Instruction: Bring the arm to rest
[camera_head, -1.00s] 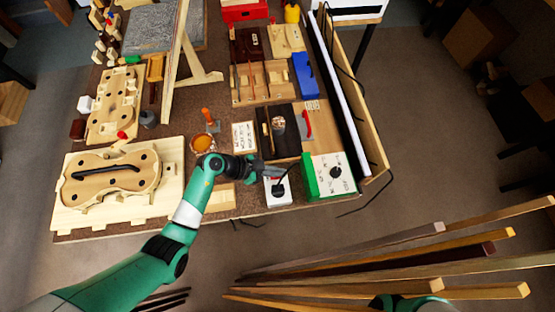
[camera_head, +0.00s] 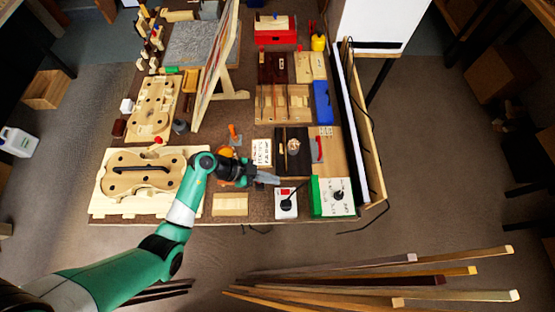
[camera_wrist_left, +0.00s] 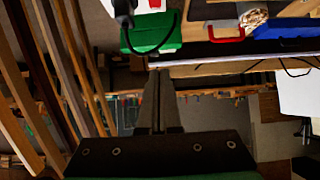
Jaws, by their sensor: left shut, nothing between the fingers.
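My left arm reaches in from the lower left in the head view, green and white. Its gripper (camera_head: 268,179) is over the front part of the bench (camera_head: 140,219), pointing right, beside a small white box with a black cable (camera_head: 286,205). In the left wrist view the two fingers (camera_wrist_left: 158,95) lie together, shut and empty. The fingers appear clear of objects. My right gripper does not show in either view.
A violin body (camera_head: 140,180) on a pale board lies left of the arm. A green-and-white box (camera_head: 331,196) stands at the bench's right front. Several long wood strips (camera_head: 440,281) stick out at the lower right. The floor between them and the bench is clear.

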